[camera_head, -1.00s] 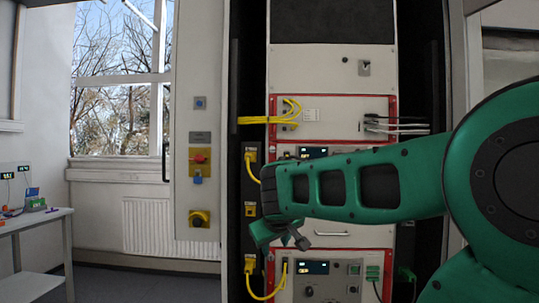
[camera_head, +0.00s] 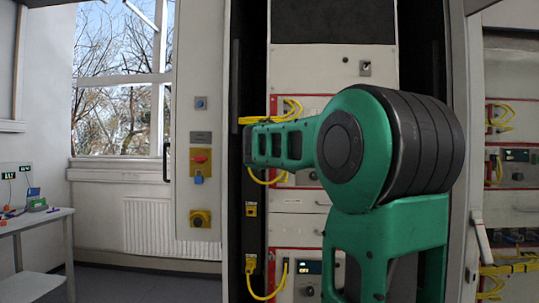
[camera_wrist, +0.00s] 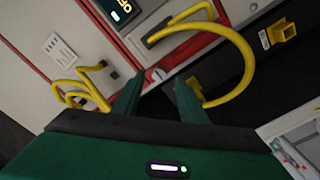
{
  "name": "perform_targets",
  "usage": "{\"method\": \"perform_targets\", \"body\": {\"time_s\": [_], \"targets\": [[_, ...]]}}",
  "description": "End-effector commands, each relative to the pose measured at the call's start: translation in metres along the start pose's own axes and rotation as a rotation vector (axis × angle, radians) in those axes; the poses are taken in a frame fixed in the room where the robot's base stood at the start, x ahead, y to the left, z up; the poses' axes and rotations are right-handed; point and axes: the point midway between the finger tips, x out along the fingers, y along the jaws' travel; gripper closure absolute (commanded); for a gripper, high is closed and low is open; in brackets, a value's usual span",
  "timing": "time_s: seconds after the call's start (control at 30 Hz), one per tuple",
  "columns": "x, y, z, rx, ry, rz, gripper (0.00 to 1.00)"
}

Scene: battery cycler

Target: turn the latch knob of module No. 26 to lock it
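My gripper (camera_wrist: 158,84) shows in the wrist view with its two green fingers apart and nothing held between them. A small pale knob (camera_wrist: 158,75) shows between and just beyond the fingertips, on the red-framed panel edge. It looks like a latch knob; contact with the fingers cannot be told. A module with a lit display (camera_wrist: 118,12) lies above it in that view. No number 26 is readable. In the head view my arm covers the middle modules, and my gripper is hidden.
Yellow cables loop close to both fingers (camera_wrist: 245,60) (camera_wrist: 75,90). A yellow socket (camera_wrist: 284,32) is at the right of the wrist view. In the head view, a control panel with a red switch (camera_head: 200,157) stands left of the rack; another rack (camera_head: 512,155) stands right.

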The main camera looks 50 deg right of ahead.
Motion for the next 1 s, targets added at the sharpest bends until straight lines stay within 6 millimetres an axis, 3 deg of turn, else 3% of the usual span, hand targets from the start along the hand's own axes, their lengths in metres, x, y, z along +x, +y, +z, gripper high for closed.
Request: {"method": "perform_targets", "body": {"time_s": [0.23,0.63,0.8,1.0], "targets": [[0.028,0.0,0.001,0.0,-0.001,0.0,0.62],[0.033,0.0,0.0,0.0,0.0,-0.001,0.62],[0.033,-0.001,0.0,0.0,0.0,-0.002,1.0],[0.035,0.0,0.002,0.004,-0.001,-0.003,1.0]]}}
